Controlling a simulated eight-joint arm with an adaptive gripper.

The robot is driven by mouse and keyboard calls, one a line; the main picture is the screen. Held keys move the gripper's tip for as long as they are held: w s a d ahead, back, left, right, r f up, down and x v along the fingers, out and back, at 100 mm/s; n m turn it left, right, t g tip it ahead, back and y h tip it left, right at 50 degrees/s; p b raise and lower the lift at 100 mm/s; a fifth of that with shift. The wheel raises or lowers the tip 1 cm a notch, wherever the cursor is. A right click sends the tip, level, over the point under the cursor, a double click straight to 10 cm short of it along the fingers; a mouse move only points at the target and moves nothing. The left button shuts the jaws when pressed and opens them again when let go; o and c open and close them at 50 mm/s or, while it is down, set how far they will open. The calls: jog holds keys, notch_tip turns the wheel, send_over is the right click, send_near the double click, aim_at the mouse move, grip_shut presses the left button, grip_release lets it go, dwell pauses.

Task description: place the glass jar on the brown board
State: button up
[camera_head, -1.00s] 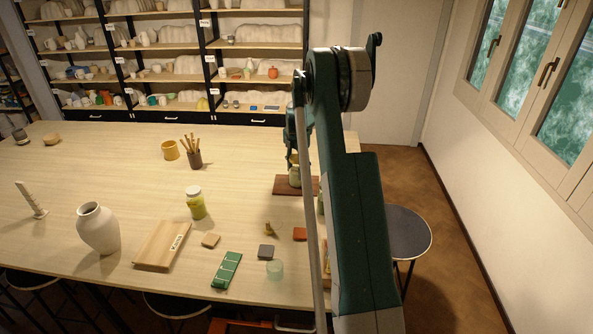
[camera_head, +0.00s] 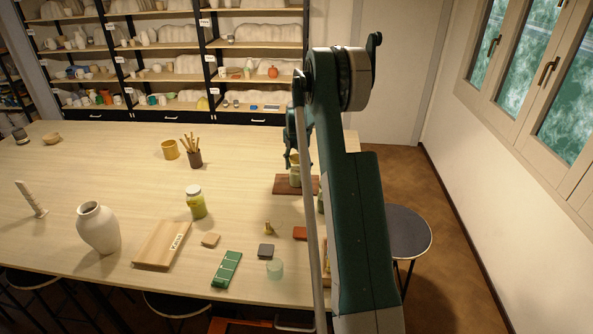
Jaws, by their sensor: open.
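The brown board (camera_head: 284,188) lies flat near the right end of the table's far half. A small pale jar (camera_head: 295,180), which looks like the glass jar, stands upright on it. My gripper (camera_head: 294,163) is open at the top of this jar. My arm hides the right part of the board, and the fingertips are too small to tell whether they touch the jar. Another jar, with yellow-green contents and a white lid (camera_head: 195,202), stands upright in the middle of the table, away from my gripper.
A cup of brushes (camera_head: 194,158) and a yellow mug (camera_head: 170,150) stand left of the board. The table's far left-centre is clear.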

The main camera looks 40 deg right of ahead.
aim_at(296, 157)
jog(key=shift+r, duration=0.15)
notch_tip(296, 157, up, 12)
jog(key=shift+f, duration=0.1)
dwell(0.5)
jog(key=shift+a, duration=0.1)
dwell(0.5)
jog(key=shift+a+r, duration=0.2)
jog(key=shift+r, duration=0.1)
jog(key=s+a+r+m+t, duration=0.1)
jog(key=s+a+r+m, duration=0.2)
jog(key=s+a+r, duration=0.5)
jog(key=s+a+r+m+t+h, duration=0.1)
jog(key=s+a+r+m, duration=0.2)
jog(key=a, duration=0.9)
jog(key=s+a+r+m+t, duration=0.1)
jog(key=s+a+r+m, duration=0.2)
jog(key=a+r, duration=0.55)
jog(key=s+a+f+m+t, duration=0.2)
jog(key=s+a+f+m, duration=0.2)
jog(key=s+a, duration=0.7)
jog(key=s+a+f+m+t+y, duration=0.1)
jog(key=s+a+f+m, duration=0.3)
jog(key=s+a, duration=0.8)
jog(key=s+m+t, duration=0.1)
jog(key=s+m, duration=0.1)
jog(key=s, duration=0.4)
jog(key=shift+f, duration=0.2)
